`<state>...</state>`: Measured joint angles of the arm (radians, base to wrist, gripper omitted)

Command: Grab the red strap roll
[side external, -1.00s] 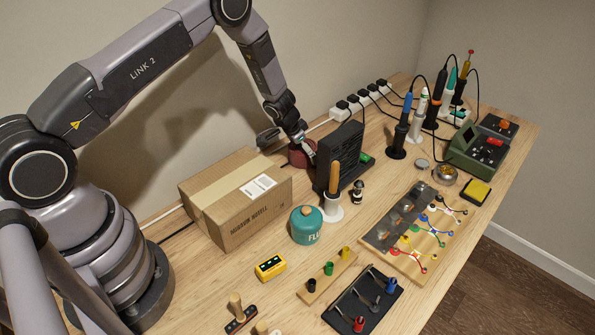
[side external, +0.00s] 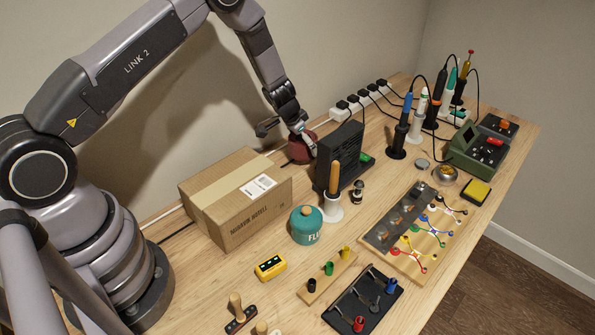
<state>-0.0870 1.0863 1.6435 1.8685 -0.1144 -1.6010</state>
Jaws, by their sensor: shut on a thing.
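The dark red strap roll (side external: 298,152) is at the back of the table, between the cardboard box and the black fan-like unit. My gripper (side external: 305,142) is at the roll and shut on it. The roll looks tilted, and I cannot tell whether it still touches the table. The black unit and my gripper hide part of it.
The cardboard box (side external: 237,203) stands left of the roll. The black unit (side external: 340,157) stands close on its right. A white power strip (side external: 352,107) with black plugs lies behind. A teal flux can (side external: 306,226) and an orange-handled tool (side external: 334,182) stand in front.

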